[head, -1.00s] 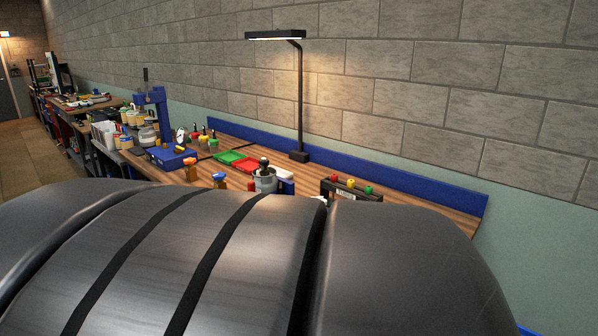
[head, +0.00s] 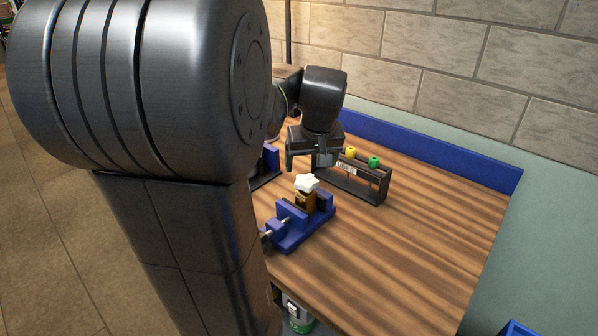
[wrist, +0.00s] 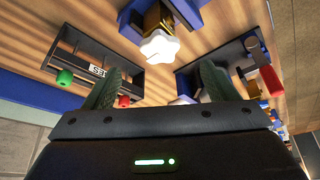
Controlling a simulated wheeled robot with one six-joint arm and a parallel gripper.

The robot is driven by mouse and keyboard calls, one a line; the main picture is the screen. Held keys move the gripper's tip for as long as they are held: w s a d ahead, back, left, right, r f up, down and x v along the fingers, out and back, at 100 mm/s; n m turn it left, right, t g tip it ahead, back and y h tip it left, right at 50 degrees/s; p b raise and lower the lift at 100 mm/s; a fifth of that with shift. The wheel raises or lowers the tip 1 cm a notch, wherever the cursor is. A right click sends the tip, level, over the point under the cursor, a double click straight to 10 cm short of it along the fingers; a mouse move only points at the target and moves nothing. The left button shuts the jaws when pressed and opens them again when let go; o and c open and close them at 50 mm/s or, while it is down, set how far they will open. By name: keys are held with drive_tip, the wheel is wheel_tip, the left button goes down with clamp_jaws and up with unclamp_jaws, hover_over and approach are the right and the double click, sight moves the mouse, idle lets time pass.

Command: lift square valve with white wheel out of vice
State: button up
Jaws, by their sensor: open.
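The valve has a white lobed wheel (head: 306,183) on a brass-coloured body (head: 305,202). It stands upright between the jaws of the blue vice (head: 288,238) on the wooden bench. In the wrist view the white wheel (wrist: 160,48) is beyond the fingertips, near the middle, and the vice (wrist: 196,17) is at the top edge. My gripper (head: 307,163) is open and empty. It hangs just behind and above the wheel in the head view, apart from it. Both dark green fingers show in the wrist view (wrist: 159,82). The vice's left end is partly hidden by my arm.
A dark rack (head: 362,186) with yellow and green knobs stands close behind the gripper, to the right. Another blue fixture (head: 265,168) is left of the vice, partly hidden. The bench (head: 415,245) is clear to the right. A blue ledge (head: 430,150) runs along the wall.

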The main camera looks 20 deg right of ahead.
sight(305, 183)
drive_tip(key=x, duration=1.2)
drive_tip(key=shift+f, duration=0.1)
drive_tip(key=shift+c, duration=0.2)
drive_tip(key=c, duration=1.5)
drive_tip(key=shift+o, duration=0.2)
drive_tip(key=shift+s+a, duration=0.15)
drive_tip(key=shift+a, duration=0.1)
drive_tip(key=shift+r, duration=0.25)
drive_tip(key=shift+r+p, duration=2.8)
drive_tip(key=shift+r, duration=0.9)
